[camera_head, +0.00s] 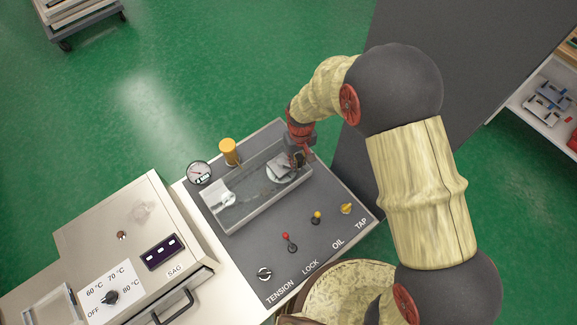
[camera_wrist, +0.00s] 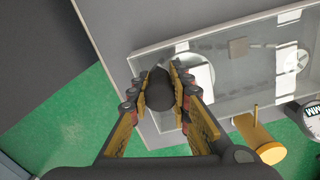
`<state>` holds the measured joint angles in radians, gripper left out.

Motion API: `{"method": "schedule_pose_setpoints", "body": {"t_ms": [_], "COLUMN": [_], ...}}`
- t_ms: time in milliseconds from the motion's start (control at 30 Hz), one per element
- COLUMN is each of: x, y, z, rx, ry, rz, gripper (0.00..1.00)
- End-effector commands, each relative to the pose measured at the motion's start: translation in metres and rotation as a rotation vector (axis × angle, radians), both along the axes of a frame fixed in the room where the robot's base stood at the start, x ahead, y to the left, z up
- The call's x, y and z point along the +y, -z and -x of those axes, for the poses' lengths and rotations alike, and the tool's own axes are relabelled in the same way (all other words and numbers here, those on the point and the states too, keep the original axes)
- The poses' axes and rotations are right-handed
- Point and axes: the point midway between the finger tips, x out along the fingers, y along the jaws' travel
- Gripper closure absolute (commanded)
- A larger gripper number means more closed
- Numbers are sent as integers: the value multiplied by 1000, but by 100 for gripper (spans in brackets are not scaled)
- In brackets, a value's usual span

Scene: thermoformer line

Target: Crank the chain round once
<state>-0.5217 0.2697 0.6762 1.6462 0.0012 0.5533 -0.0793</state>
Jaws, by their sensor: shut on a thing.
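A long clear-walled case (camera_head: 268,207) is set in the grey panel, with a pale disc (camera_head: 281,173) at its right end and another pale disc (camera_head: 220,199) at its left. My gripper (camera_head: 299,157) is down at the right end of the case. In the wrist view, my gripper (camera_wrist: 160,72) is shut on a dark rounded knob (camera_wrist: 159,94) beside the near disc (camera_wrist: 201,74). The far disc (camera_wrist: 292,61) and a small dark block (camera_wrist: 238,47) also show in the case. The chain itself is not clear, and the crank arm is mostly hidden.
A yellow-orange cylinder (camera_head: 229,152) and a round gauge (camera_head: 199,173) stand along the case's far side. A red-tipped lever (camera_head: 289,242), a yellow-tipped lever (camera_head: 316,217), a yellow tap (camera_head: 346,208) and a tension knob (camera_head: 265,274) line the near side.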

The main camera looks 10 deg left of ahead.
Motion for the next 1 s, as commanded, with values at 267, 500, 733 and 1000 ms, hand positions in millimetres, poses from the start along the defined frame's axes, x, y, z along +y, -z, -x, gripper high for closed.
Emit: {"method": "schedule_pose_setpoints", "body": {"t_ms": [267,500,733,1000], "x": [3,4,11,13], "y": [-1,-2,-3,-4], "z": [5,6,20,23], "rx": [-7,-9,-11,-13], "ry": [0,0,-2,1], "rz": [-5,-6,-7,-9], "gripper": [100,100,100,100]}}
